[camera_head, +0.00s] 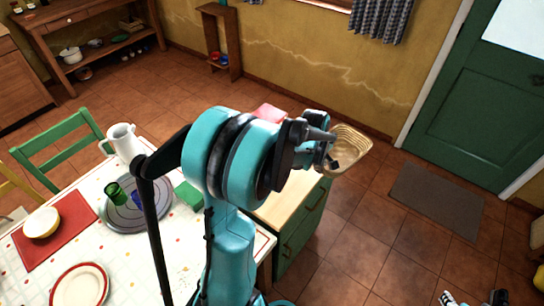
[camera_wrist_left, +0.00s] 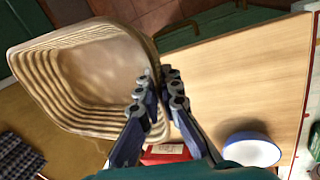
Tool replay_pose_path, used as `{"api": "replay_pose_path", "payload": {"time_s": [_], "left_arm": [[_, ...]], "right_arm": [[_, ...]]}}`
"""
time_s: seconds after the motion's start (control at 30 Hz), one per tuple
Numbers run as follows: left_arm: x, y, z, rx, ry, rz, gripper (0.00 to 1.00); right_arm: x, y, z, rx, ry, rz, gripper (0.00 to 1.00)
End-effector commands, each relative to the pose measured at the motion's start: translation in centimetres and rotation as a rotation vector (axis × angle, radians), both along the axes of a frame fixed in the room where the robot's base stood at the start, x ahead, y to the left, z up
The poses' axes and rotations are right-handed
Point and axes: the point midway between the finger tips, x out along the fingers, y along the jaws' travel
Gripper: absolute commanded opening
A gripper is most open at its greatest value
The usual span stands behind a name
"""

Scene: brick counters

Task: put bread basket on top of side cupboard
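The bread basket (camera_head: 352,143) is a pale woven tray with flared sides. It is held tilted in the air beyond the right edge of the side cupboard. My left gripper (camera_head: 326,156) is shut on the basket's rim. In the left wrist view, the fingers (camera_wrist_left: 158,90) pinch the near rim of the basket (camera_wrist_left: 95,75), with its inside facing the camera. The side cupboard (camera_head: 298,232) is green with a light wooden top (camera_wrist_left: 240,75). My left arm hides part of it. Part of my right arm shows at the bottom right, its fingers unclear.
A red box (camera_wrist_left: 165,153) and a white bowl with a blue rim (camera_wrist_left: 252,148) are near the far end of the cupboard top. The laid table (camera_head: 185,262) adjoins on the left. Much of the wooden top is clear.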

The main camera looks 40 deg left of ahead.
Motion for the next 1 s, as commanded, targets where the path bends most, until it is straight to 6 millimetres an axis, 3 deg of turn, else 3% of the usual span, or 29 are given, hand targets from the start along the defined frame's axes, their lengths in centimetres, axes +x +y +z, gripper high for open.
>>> {"api": "replay_pose_path", "payload": {"time_s": [0.23,0.5,0.7,1.0], "left_arm": [[0.4,2.8,0.3,-0.001,-0.001,0.197,0.00],[0.3,9.0,-3.6,-0.001,0.000,0.203,0.00],[0.3,12.5,-5.7,-0.002,-0.001,0.198,0.00],[0.3,13.5,-7.7,-0.002,0.000,0.194,0.00]], "right_arm": [[0.0,0.0,-0.3,0.000,0.000,0.000,0.40],[0.0,0.0,-2.5,0.000,0.000,0.000,0.40],[0.0,0.0,-3.6,0.000,0.000,0.000,0.40],[0.0,0.0,-4.5,0.000,0.000,0.000,0.40]]}}
